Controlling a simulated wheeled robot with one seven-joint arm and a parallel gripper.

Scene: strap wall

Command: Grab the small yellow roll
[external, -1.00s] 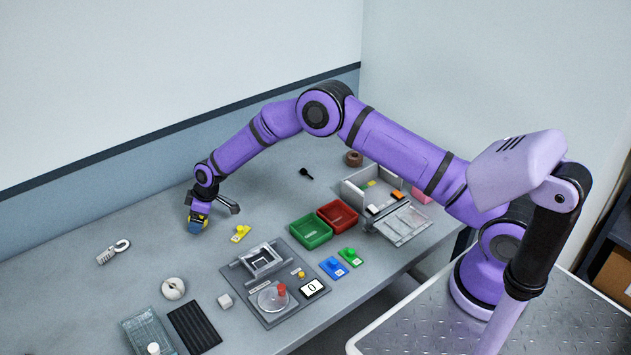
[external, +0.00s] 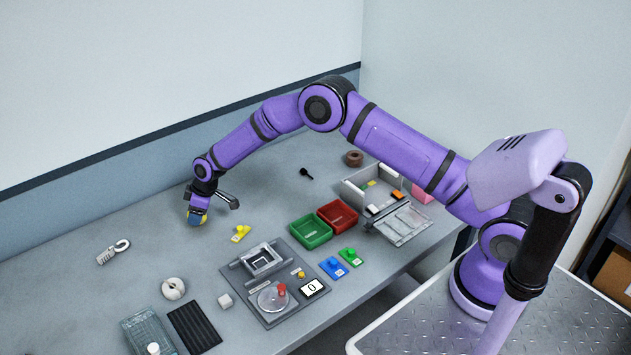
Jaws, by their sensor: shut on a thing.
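My gripper (external: 197,211) is at the far left of the workbench, low over the grey top and pointing down. The fingers and wrist hide much of the roll. I cannot tell whether the roll touches the bench or is slightly above it.
Green (external: 311,232) and red (external: 338,216) bins stand further right. A padlock (external: 113,251) and a white roll (external: 173,288) lie at the left front. The bench behind my gripper is clear.

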